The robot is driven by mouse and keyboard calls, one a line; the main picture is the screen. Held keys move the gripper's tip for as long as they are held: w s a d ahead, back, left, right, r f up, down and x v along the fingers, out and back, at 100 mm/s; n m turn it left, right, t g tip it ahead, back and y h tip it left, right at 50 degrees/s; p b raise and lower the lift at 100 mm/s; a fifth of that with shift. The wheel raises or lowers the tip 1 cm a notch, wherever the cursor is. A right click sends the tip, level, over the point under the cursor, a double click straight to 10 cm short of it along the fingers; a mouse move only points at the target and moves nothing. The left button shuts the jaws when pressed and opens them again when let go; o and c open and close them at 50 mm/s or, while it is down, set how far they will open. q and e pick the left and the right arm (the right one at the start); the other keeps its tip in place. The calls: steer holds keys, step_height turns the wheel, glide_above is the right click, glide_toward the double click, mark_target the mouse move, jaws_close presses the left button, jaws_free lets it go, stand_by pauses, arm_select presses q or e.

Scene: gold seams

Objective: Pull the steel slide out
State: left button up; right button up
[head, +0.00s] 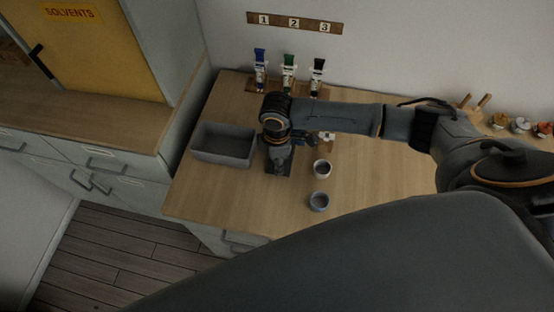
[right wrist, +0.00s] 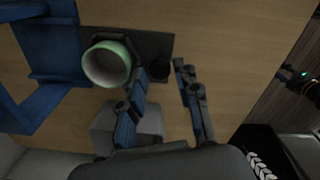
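I cannot make out a steel slide for certain in either view. My right gripper (head: 279,168) points down over a dark plate (head: 288,171) on the wooden table, beside a grey bin. In the right wrist view its two blue-padded fingers (right wrist: 161,72) are apart, with nothing held between them. A small black round part (right wrist: 160,68) shows beyond the fingertips, at the dark plate (right wrist: 152,42). A pale green-rimmed cup (right wrist: 107,63) stands left of the fingers. The arm hides part of the plate in the head view. My left gripper is out of view.
The grey bin (head: 224,145) stands left of the gripper. Three tubes (head: 288,74) stand at the wall. A blue frame (right wrist: 48,62) is close left in the wrist view.

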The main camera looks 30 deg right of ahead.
steer(key=shift+r, duration=0.15)
step_height(320, 180, up, 12)
stand_by(0.3)
steer(key=shift+f, duration=0.2)
stand_by(0.3)
